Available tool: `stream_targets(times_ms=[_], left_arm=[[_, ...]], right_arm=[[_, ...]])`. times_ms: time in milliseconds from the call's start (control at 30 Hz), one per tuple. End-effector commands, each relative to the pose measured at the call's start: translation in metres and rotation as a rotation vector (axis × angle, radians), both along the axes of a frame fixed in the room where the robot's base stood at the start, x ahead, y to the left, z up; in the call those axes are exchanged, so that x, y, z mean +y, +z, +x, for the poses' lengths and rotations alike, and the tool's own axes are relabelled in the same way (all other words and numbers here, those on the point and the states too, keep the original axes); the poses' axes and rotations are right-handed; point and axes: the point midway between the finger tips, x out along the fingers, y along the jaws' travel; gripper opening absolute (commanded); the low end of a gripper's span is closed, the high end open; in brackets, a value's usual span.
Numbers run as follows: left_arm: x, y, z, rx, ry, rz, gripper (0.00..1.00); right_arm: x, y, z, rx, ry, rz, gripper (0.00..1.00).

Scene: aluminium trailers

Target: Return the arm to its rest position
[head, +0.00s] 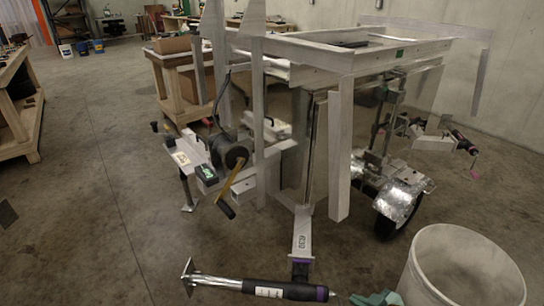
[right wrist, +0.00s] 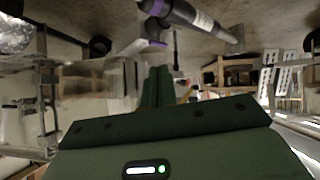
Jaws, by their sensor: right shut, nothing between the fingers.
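My right gripper (head: 372,298) is green and shows at the bottom edge of the head view, left of a white bucket. In the right wrist view its two green fingers (right wrist: 158,87) are together with nothing between them. A black and silver jack (head: 270,289) with purple bands lies just left of the fingertips in the head view. The jack (right wrist: 182,14) also shows at the top of the right wrist view, apart from the fingers there. My left gripper is not recognisable in either view.
An aluminium trailer frame (head: 345,62) with a winch (head: 231,152) and a wheel (head: 399,208) fills the middle. The white bucket (head: 462,262) stands close on the right. Wooden benches (head: 20,105) stand at left.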

Motion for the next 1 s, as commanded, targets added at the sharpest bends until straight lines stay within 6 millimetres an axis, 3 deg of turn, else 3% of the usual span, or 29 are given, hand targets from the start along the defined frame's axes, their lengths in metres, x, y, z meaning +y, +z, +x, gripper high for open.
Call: stream_targets(times_ms=[100, 367, 567, 767, 867, 967, 1000], left_arm=[[-0.001, 0.000, 0.003, -0.006, 0.000, -0.001, 0.52], [0.003, 0.000, 0.006, -0.009, 0.000, 0.003, 0.52], [0.004, 0.007, 0.007, -0.015, 0.000, 0.004, 0.52], [0.004, 0.017, 0.009, -0.022, 0.000, 0.004, 0.52], [0.002, 0.023, 0.011, -0.026, 0.001, 0.003, 0.52], [0.000, 0.031, 0.014, -0.033, 0.002, 0.001, 0.52], [0.000, 0.034, 0.015, -0.036, 0.002, 0.000, 0.52]], right_arm=[[-0.003, -0.002, 0.000, -0.001, 0.000, -0.016, 0.00], [-0.043, -0.018, 0.012, -0.019, -0.048, -0.134, 0.00], [-0.077, -0.054, -0.008, 0.030, -0.129, -0.227, 0.00], [-0.098, -0.109, -0.071, 0.153, -0.211, -0.299, 0.00], [-0.103, -0.141, -0.123, 0.249, -0.249, -0.329, 0.00], [-0.101, -0.173, -0.198, 0.375, -0.284, -0.356, 0.00], [-0.098, -0.185, -0.233, 0.432, -0.297, -0.364, 0.00]])
